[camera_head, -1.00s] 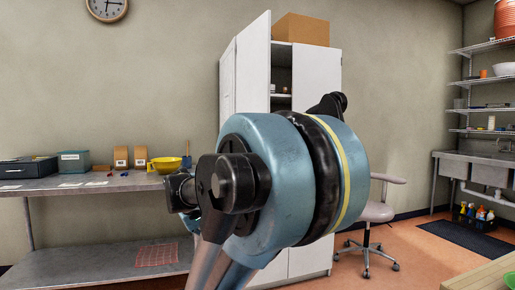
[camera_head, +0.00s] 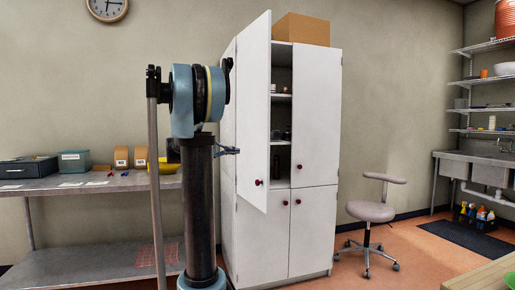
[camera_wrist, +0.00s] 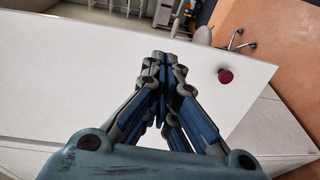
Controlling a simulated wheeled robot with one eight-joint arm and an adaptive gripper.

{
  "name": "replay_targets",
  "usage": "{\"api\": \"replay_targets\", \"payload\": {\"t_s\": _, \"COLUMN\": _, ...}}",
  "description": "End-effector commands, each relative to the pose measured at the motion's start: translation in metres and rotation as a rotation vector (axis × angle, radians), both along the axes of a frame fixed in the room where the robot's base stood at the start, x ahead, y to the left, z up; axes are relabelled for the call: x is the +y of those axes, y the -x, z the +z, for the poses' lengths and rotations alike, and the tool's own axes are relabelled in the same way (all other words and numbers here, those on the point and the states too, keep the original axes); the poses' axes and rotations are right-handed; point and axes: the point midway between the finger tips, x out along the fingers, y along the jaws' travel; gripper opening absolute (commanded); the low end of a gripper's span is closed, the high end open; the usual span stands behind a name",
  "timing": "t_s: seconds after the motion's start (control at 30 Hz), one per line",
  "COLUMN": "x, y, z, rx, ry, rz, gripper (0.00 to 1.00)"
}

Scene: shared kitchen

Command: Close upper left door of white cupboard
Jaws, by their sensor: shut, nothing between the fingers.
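The white cupboard (camera_head: 316,120) stands in the middle of the head view. Its upper left door (camera_head: 254,100) is swung open toward me, with its outer face and red knob (camera_head: 258,182) visible. Shelves with small items show through the gap. My gripper (camera_head: 236,150) is beside the outer face of that door, left of the knob. In the wrist view my gripper (camera_wrist: 163,60) is shut and empty in front of the white door panel (camera_wrist: 75,75). The knob (camera_wrist: 225,75) is to the right of the fingertips. I cannot tell whether the fingertips touch the door.
The upper right door (camera_head: 317,130) and the lower doors (camera_head: 262,240) are shut. A cardboard box (camera_head: 302,29) sits on top of the cupboard. A metal table (camera_head: 90,184) with boxes is at left. A stool (camera_head: 370,211) stands right of the cupboard, with open floor around it.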

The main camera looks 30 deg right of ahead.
Motion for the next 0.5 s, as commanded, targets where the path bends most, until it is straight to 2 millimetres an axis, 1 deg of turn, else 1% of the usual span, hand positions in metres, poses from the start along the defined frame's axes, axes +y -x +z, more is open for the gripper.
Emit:
{"api": "replay_targets", "payload": {"t_s": 0.03, "x": -0.003, "y": -0.008, "z": 0.005, "rx": 0.003, "ry": 0.027, "rz": -0.005, "gripper": 0.00}}
{"api": "replay_targets", "payload": {"t_s": 0.1, "x": -0.006, "y": -0.015, "z": 0.012, "rx": 0.007, "ry": 0.058, "rz": -0.011, "gripper": 0.00}}
{"api": "replay_targets", "payload": {"t_s": 0.2, "x": -0.009, "y": -0.020, "z": 0.017, "rx": 0.011, "ry": 0.082, "rz": -0.015, "gripper": 0.00}}
{"api": "replay_targets", "payload": {"t_s": 0.37, "x": -0.019, "y": -0.020, "z": 0.019, "rx": 0.012, "ry": 0.091, "rz": -0.018, "gripper": 0.00}}
{"api": "replay_targets", "payload": {"t_s": 0.5, "x": -0.038, "y": -0.018, "z": 0.019, "rx": 0.012, "ry": 0.090, "rz": -0.020, "gripper": 0.00}}
